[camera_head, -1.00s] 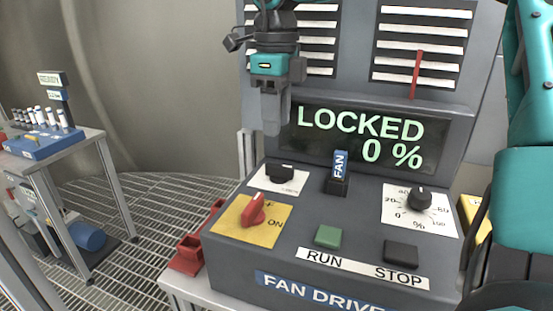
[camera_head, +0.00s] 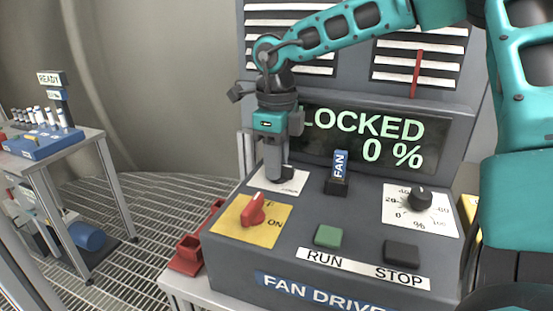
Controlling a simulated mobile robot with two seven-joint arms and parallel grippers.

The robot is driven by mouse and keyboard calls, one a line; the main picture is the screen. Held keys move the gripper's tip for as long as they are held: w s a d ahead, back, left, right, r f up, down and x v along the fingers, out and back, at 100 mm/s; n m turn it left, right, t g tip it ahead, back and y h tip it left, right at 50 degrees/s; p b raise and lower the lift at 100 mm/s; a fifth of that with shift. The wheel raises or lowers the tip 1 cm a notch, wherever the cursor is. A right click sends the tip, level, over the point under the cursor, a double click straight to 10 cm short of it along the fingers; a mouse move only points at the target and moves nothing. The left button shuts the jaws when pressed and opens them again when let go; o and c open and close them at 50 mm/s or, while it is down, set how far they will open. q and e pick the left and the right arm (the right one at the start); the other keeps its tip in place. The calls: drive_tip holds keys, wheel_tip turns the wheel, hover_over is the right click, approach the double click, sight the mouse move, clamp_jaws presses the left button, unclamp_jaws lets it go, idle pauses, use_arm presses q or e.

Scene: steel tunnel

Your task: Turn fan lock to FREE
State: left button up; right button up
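The fan drive console (camera_head: 225,250) stands in front of me, and its display (camera_head: 440,140) reads LOCKED and 0 %. At the panel's back left is a white plate (camera_head: 293,186) with small lettering I cannot read. The black knob on it, which looks like the fan lock, is now mostly hidden behind my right gripper (camera_head: 274,172). That gripper points down, with its fingertips at the knob. I cannot tell whether the fingers are closed on it. My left gripper is not in view.
A red switch (camera_head: 254,209) on a yellow plate sits just in front. A blue FAN tag (camera_head: 340,164) stands to the right, near the green RUN button (camera_head: 328,236), black STOP button (camera_head: 401,252) and percent dial (camera_head: 420,198). A side table (camera_head: 60,152) stands left.

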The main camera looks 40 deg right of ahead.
drive_tip(key=c, duration=0.4)
clamp_jaws()
